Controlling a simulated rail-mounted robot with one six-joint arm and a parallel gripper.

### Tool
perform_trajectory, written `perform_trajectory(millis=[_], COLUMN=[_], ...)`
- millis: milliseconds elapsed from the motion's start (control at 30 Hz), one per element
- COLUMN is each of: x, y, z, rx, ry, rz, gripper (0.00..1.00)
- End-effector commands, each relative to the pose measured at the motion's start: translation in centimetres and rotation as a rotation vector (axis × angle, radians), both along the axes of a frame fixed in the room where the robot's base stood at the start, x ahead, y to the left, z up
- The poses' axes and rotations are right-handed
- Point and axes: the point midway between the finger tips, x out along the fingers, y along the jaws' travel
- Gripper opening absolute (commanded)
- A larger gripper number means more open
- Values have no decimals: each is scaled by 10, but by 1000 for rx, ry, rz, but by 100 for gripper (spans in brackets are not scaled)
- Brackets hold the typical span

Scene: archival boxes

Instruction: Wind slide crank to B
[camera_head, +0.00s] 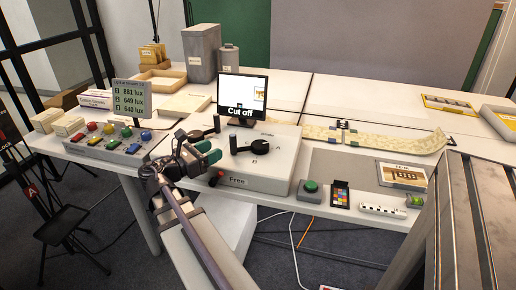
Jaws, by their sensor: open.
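A white box (270,170) on the table carries two black crank handles. The left crank (204,132) is at the box's back left, and the right crank (247,145) is near its middle. Small marks near the cranks are too small to read surely; a label on the front (238,181) reads "Free". My gripper (209,152), with green fingertips, is open over the left part of the box, just in front of the left crank. I cannot tell whether it touches it. It is apart from the right crank.
A monitor (242,93) reading "Cut off" stands behind the box. A button panel (115,142) and a lux display (131,99) are to the left. A green button (310,188), colour card (340,195) and long paper strip (390,142) are to the right.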

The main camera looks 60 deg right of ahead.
Motion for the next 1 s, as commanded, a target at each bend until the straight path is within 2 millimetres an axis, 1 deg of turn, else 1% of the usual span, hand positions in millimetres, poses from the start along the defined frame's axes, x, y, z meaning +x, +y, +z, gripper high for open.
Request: perform_trajectory(millis=[67,167,300,400,500,600,800,867,1000], x=[-4,-10,-21,-28,-32,-34,-34,-34,-34], y=[-9,-29,-61,-81,-93,-98,-98,-98,-98], z=[1,1,0,0,0,0,0,0,0], rx=[1,1,2,2,2,2,2,2,2], ry=[-1,-3,-4,-4,-4,-5,-5,-5,-5], rz=[-3,-5,-4,-3,-2,0,1,1,1], gripper=[50,50,50,50,50,50,50,45,32])
